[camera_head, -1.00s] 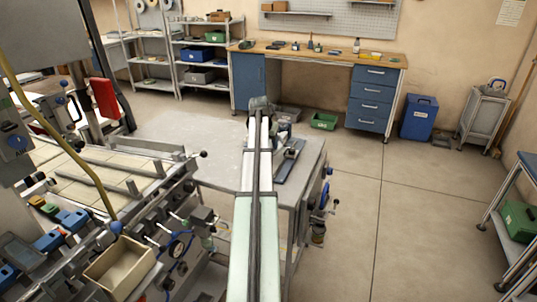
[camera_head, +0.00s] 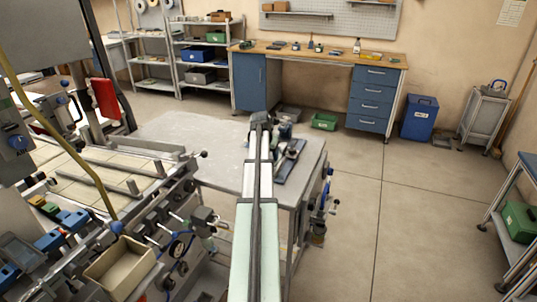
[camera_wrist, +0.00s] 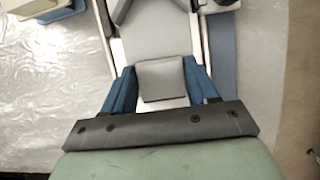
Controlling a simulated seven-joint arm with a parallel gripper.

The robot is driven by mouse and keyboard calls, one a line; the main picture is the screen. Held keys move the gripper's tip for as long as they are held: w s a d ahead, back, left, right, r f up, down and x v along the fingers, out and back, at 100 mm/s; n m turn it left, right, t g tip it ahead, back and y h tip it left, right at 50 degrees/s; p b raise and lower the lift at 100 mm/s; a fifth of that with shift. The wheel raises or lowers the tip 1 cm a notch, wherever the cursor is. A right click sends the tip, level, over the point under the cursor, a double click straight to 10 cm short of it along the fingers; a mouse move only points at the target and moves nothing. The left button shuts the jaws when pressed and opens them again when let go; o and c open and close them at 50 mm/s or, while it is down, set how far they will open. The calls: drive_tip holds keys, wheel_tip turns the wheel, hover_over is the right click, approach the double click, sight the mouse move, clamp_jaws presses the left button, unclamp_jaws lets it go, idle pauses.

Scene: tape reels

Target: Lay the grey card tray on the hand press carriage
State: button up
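I cannot tell whether the tray touches the bed. In the head view, the hand press (camera_head: 290,158) stands on the grey table's right side, partly hidden by my arm. My fingers and the tray are hidden there.
The grey table (camera_head: 205,140) is largely bare left of my arm. A machine with levers and a cream bin (camera_head: 120,268) stands close on the left. A workbench (camera_head: 310,52) is at the back. Open floor lies to the right.

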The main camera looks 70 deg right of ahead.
drive_tip(key=o, duration=0.4)
drive_tip(key=shift+c, duration=0.2)
drive_tip(key=shift+r, duration=0.1)
drive_tip(key=v, duration=1.2)
